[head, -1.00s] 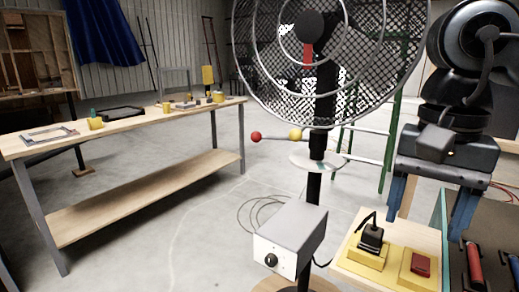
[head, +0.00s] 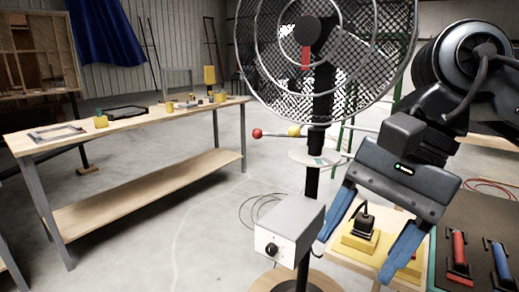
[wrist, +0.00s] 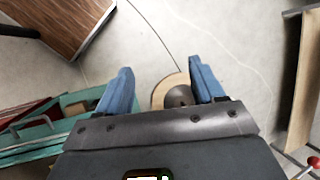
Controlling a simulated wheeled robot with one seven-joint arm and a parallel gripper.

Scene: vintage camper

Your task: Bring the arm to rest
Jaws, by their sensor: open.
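My gripper (head: 367,238) hangs in the right half of the head view, tilted, with its two blue fingers wide apart and nothing between them. In the head view it is in front of a small wooden table with a yellow-based black switch (head: 362,222) and a yellow block with a red top (head: 408,268), partly covering both. In the wrist view the open fingers (wrist: 160,85) point over the floor, with a round wooden base (wrist: 172,92) partly showing between them.
A big caged fan (head: 325,50) on a black pole stands left of my gripper, with a grey control box (head: 290,230) low on it. A long workbench (head: 130,122) stands at left. A dark tray with red and blue tools (head: 480,235) is at right. Open floor lies between.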

